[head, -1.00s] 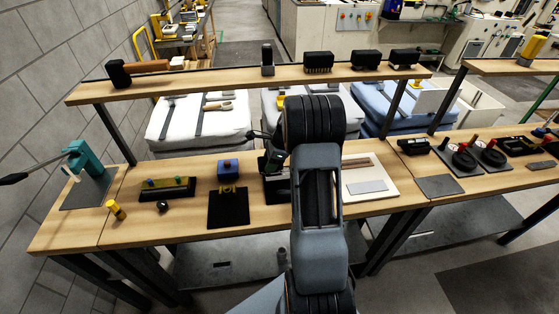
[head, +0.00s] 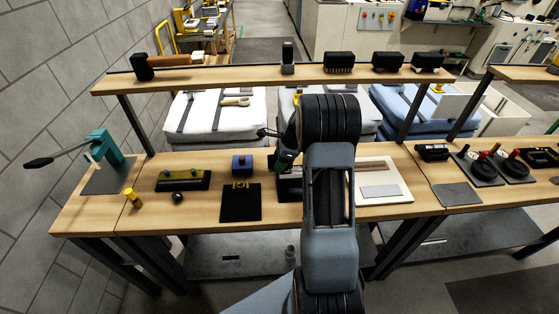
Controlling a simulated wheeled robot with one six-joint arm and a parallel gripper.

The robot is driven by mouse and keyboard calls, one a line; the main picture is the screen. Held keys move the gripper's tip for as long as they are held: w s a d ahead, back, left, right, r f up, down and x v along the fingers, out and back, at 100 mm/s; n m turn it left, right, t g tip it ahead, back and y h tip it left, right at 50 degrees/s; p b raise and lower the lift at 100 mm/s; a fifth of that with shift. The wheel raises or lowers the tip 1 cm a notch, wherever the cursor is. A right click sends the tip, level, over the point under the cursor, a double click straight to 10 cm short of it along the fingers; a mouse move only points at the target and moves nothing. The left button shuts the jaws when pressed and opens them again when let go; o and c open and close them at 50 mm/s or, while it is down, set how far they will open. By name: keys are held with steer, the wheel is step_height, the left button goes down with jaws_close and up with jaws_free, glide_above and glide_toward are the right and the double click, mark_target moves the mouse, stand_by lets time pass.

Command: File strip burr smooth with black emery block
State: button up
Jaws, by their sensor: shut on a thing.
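My gripper (head: 284,157) is at the middle of the bench, largely hidden behind my own arm. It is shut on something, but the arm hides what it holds. It is over or just behind a dark fixture (head: 289,187), partly covered by the arm. A brown strip (head: 372,165) lies along the back of a pale board (head: 400,194) right of my arm, its left end hidden. Any burr is too small to see. I cannot tell which black block is the emery block; black blocks (head: 388,61) and (head: 427,61) sit on the shelf.
The raised shelf (head: 220,76) also holds a hammer (head: 170,62) and a black brush (head: 339,62). Left on the bench are a teal lever press (head: 104,147), a black tray (head: 183,180), a blue block (head: 242,164) and a black mat (head: 240,206). Bare wood shows between them.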

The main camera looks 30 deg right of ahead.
steer(key=shift+f, duration=0.3)
stand_by(0.5)
steer(key=shift+f+b, duration=0.4)
steer(key=shift+f, duration=0.1)
stand_by(0.7)
steer(key=shift+s+d, duration=0.1)
steer(key=shift+s+d+p, duration=0.1)
steer(key=shift+s+d, duration=0.2)
steer(key=shift+d, duration=0.35)
steer(key=shift+s+d+p, duration=0.15)
steer(key=shift+s+d, duration=0.2)
steer(key=shift+d, duration=0.3)
steer(key=shift+s+d+p, duration=0.1)
steer(key=shift+s+d, duration=0.2)
steer(key=shift+d, duration=0.35)
steer(key=shift+d, duration=0.1)
steer(key=shift+s+d, duration=0.3)
steer(key=shift+d, duration=0.35)
steer(key=shift+s+d, duration=0.35)
steer(key=shift+d, duration=0.25)
steer(key=shift+s+d, duration=0.3)
steer(key=shift+d, duration=0.35)
